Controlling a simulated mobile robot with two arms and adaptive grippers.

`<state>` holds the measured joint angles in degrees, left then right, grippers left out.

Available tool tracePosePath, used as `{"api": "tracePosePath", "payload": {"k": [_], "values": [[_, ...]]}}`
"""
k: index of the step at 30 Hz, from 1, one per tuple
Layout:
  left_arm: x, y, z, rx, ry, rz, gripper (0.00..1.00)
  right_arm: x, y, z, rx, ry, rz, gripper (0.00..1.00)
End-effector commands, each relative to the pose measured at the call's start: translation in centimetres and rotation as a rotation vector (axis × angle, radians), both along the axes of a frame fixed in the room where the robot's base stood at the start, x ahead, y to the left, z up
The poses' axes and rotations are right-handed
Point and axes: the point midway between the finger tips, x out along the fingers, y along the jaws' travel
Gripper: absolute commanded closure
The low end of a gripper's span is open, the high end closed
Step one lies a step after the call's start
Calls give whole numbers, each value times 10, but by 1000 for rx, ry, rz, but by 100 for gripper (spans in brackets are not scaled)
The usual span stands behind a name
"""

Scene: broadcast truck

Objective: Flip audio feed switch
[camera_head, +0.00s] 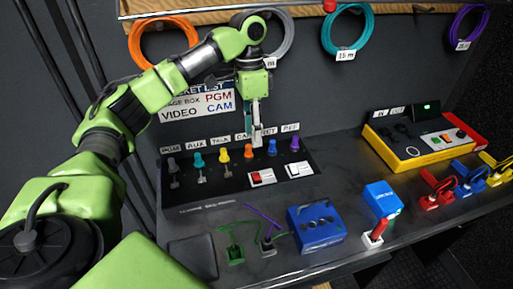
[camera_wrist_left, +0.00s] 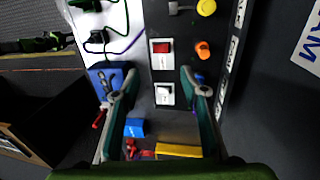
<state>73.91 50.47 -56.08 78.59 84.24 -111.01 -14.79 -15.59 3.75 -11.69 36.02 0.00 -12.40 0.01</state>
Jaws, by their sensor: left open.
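The black control panel (camera_head: 240,187) carries a row of colored knobs and two rocker switches on white plates. The red switch (camera_head: 260,177) is left of the white switch (camera_head: 297,169). In the left wrist view the red switch (camera_wrist_left: 161,47) lies just beyond the fingertips, and the white switch (camera_wrist_left: 164,94) shows between the fingers. I cannot read which one is the audio feed switch. My left gripper (camera_head: 256,112) is open and empty, pointing down above the panel's back row. In the left wrist view its two fingers (camera_wrist_left: 158,74) stand apart. My right gripper is not in view.
A blue box (camera_head: 317,226), cables with plugs (camera_head: 267,245) and a red-handled item (camera_head: 378,230) lie in front. A yellow console (camera_head: 415,148) and colored clamps (camera_head: 438,190) are at right. Coiled cables (camera_head: 347,30) hang on the back wall, near my arm.

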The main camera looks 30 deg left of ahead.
Motion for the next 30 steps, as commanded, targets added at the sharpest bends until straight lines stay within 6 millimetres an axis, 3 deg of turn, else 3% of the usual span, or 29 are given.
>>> {"api": "tracePosePath", "payload": {"k": [5,11,21,30], "values": [[-1,0,-5,1,2,0,60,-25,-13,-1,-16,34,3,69],[-5,-4,-34,2,5,-1,60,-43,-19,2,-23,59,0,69],[-12,-12,-103,2,4,0,60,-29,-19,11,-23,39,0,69],[-15,-17,-134,1,1,0,60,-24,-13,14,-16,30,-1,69]]}}
